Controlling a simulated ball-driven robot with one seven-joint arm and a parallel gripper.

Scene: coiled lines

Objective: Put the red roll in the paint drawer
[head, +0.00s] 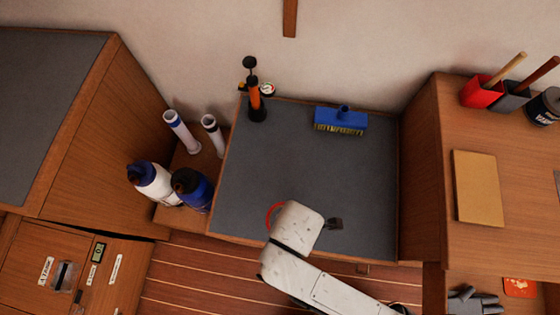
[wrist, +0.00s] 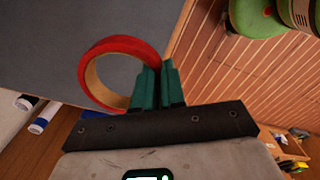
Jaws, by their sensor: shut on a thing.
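The red roll (wrist: 86,72) is a ring of red tape with a tan inner core. In the wrist view my gripper (wrist: 157,68) has its green fingers shut on the roll's right side, and the ring extends left of the fingers. In the head view part of the red roll (head: 270,216) shows over the front part of the grey worktop, and my arm hides the rest of it and the fingers. Labelled wooden drawer fronts (head: 70,245) are at the lower left. Their labels are too small to read, so I cannot tell which is the paint drawer.
A blue brush (head: 341,121) and an orange-and-black pump (head: 256,103) stand at the back of the worktop (head: 290,160). White (head: 154,182) and blue (head: 192,188) bottles stand left of it. A raised wooden cabinet (head: 433,160) borders the right. Striped floor (head: 200,275) is open in front.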

